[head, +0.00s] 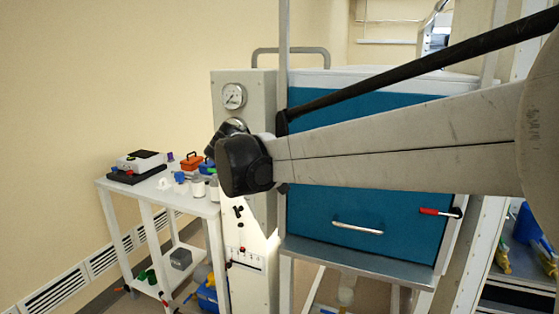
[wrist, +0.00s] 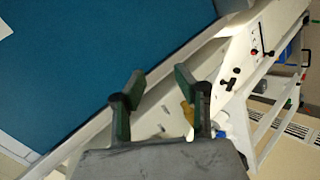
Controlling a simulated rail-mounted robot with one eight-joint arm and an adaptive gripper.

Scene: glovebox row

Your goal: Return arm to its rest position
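My arm reaches across the head view from the right. My gripper is not clearly visible in the head view, where the dark wrist joint hides what lies behind it. In the wrist view my gripper (wrist: 158,98) shows two green-padded fingers set apart with a gap between them. Nothing is held between the fingers. A yellowish object (wrist: 187,113) shows behind the right finger, but I cannot tell what it is.
A teal-fronted cabinet (head: 400,225) with a handle stands behind my arm. A grey panel with a gauge (head: 234,96) adjoins it. A white cart (head: 146,196) at left carries a scale-like device (head: 140,161), an orange box (head: 191,161) and small containers. Shelving stands at far right.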

